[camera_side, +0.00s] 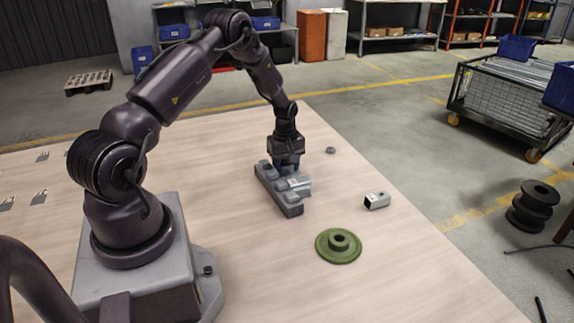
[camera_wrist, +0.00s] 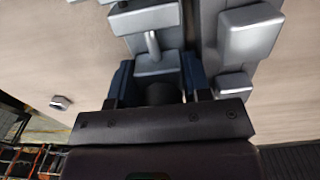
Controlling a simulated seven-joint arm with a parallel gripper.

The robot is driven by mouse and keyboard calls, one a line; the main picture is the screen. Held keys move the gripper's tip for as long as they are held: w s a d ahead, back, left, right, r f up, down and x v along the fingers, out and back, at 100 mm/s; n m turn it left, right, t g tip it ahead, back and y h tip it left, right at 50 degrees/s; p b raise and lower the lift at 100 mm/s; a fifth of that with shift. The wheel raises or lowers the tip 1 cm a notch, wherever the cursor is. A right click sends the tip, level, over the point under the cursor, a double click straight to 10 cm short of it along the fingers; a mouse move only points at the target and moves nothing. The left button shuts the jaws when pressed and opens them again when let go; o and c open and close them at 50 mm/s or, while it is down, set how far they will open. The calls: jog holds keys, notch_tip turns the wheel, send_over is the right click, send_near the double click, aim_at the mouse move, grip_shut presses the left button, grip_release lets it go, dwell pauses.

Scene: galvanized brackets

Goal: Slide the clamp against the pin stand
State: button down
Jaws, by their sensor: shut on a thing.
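My gripper (camera_side: 287,167) is over the long grey stepped block (camera_side: 292,208) on the table. In the wrist view my gripper (camera_wrist: 157,78) has its blue fingers shut on a light grey metal piece (camera_wrist: 155,63), which I take for the clamp. A thin rod joins its near block to a second block (camera_wrist: 145,19). In the side view a pale grey part (camera_side: 299,183) shows just beside the fingers, over the stepped block. I cannot tell for certain which part is the pin stand. A green round base with a raised hub (camera_side: 339,246) stands apart, nearer the camera.
A small square grey tube (camera_side: 377,201) lies right of the stepped block. A small grey ring (camera_side: 331,150) lies behind it, near the table's far right edge. Raised grey blocks (camera_wrist: 249,32) sit close to the right finger in the wrist view. Table between block and green base is clear.

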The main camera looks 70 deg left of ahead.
jog(key=shift+c, duration=2.4)
grip_release()
jog(key=shift+s, duration=0.1)
notch_tip(320, 180, up, 13)
jog(key=shift+r, duration=0.1)
